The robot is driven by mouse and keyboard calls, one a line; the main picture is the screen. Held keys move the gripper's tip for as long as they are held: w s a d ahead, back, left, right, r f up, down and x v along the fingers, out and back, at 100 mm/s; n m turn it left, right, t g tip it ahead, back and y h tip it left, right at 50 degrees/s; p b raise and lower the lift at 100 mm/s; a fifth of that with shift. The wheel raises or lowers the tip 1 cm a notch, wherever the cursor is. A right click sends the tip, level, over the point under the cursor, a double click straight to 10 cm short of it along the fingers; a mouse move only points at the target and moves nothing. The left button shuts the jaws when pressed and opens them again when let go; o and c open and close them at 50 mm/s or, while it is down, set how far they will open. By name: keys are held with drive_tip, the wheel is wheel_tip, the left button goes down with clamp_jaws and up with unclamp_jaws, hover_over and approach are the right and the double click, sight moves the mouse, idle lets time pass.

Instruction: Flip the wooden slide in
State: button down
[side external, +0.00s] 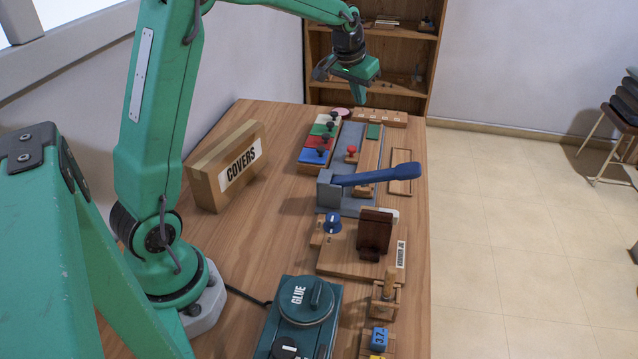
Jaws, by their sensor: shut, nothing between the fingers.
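I cannot tell for sure which piece is the wooden slide. A dark brown wooden piece (375,231) stands upright on a light wooden jig board (345,264), with a blue knob (332,222) to its left. A light wooden strip (368,153) lies farther back, beside a red knob (351,150) on a blue-grey plate (344,137). My gripper (361,99) is shut and empty. It hangs above the far end of the table, apart from these pieces.
A blue lever (378,175) sticks out to the right over the bench. A COVERS box (228,167) stands at the left, and coloured blocks with dark knobs (318,142) sit near the back. A GLUE pot (305,299) is at the front. Bare table (250,230) lies left of the jig.

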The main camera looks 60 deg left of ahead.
hover_over(355, 154)
wheel_tip(355, 154, down, 6)
drive_tip(key=shift+w+a+f+n, duration=0.2)
drive_tip(key=shift+w+a+n, duration=0.1)
drive_tip(key=shift+w, duration=0.1)
drive_tip(key=shift+f, duration=0.15)
drive_tip(key=x, duration=0.9)
drive_tip(key=shift+f, duration=0.4)
drive_tip(key=shift+s+d+f, duration=0.1)
drive_tip(key=shift+s+d, duration=0.1)
drive_tip(key=shift+s, duration=0.45)
drive_tip(key=shift+s+d+f, duration=0.1)
drive_tip(key=shift+s+d, duration=0.1)
drive_tip(key=shift+s, duration=0.4)
drive_tip(key=shift+s+d+f, duration=0.1)
drive_tip(key=shift+s+d, duration=0.1)
drive_tip(key=shift+s, duration=0.45)
drive_tip(key=shift+d, duration=0.1)
drive_tip(key=shift+s+d, duration=2.6)
drive_tip(key=shift+s, duration=0.1)
drive_tip(key=shift+w, duration=0.1)
